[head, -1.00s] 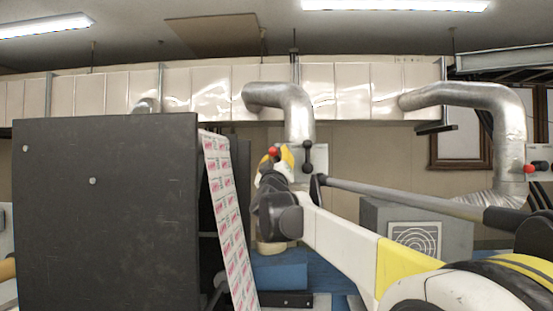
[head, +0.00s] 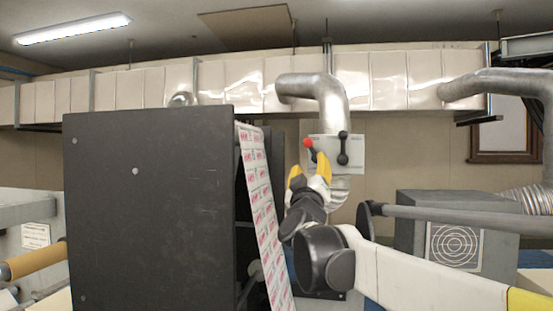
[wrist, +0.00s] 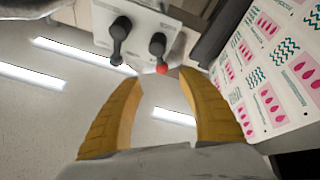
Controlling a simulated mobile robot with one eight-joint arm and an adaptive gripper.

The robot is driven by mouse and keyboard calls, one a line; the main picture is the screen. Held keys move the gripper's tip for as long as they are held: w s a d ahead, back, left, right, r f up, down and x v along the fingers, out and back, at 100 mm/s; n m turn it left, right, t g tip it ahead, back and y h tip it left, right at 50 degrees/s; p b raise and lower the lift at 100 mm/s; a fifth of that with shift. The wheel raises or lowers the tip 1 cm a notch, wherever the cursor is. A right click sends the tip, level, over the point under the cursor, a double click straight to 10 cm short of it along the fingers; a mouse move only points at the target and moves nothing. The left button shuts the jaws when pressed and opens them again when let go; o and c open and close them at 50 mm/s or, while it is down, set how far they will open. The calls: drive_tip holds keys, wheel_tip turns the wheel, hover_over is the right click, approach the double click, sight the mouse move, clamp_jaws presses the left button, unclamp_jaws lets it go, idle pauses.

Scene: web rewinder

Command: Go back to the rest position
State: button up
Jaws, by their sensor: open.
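My gripper (head: 310,167) is at the end of my raised arm in the head view, right of the printed web. Its yellow fingers point up, apart and empty. A grey lever panel (head: 345,153) is beyond the fingertips. It carries a red-knobbed lever (head: 309,144) and a black lever (head: 343,147). In the wrist view the red knob (wrist: 162,69) and black lever (wrist: 117,40) show above the fingers. I cannot tell how far the fingertips are from the panel.
A large dark machine panel (head: 150,210) stands at left. The printed web (head: 262,210) slopes down beside it and shows close at right in the wrist view (wrist: 275,70).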

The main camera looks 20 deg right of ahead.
drive_tip(key=shift+s+a+f, duration=0.2)
drive_tip(key=shift+s+a, duration=0.05)
drive_tip(key=shift+s, duration=0.1)
drive_tip(key=s+a+f+n+g+y+b, duration=0.1)
drive_tip(key=s+a+f+y+b, duration=0.45)
drive_tip(key=f, duration=0.85)
drive_tip(key=a+f+n+g+y+b, duration=0.1)
drive_tip(key=a+f+g+y+b, duration=0.3)
drive_tip(key=f+b, duration=0.75)
drive_tip(key=s+a+f+n+t+y+b, duration=0.1)
drive_tip(key=s+a+f+n+y+b, duration=0.2)
drive_tip(key=a+f, duration=0.85)
drive_tip(key=s+d+f+m+g+b, duration=0.1)
drive_tip(key=s+f+g+b, duration=0.2)
drive_tip(key=f, duration=1.1)
drive_tip(key=s+d+f+m+g+b, duration=0.1)
drive_tip(key=s+f+m+g+b, duration=0.1)
drive_tip(key=s+f+b, duration=0.6)
drive_tip(key=s+d+f+m+g+b, duration=0.1)
drive_tip(key=s+f+b, duration=0.4)
drive_tip(key=f, duration=1.7)
drive_tip(key=s+m+g, duration=0.1)
drive_tip(key=s+g, duration=0.1)
drive_tip(key=s, duration=0.1)
drive_tip(key=shift+s+g, duration=0.3)
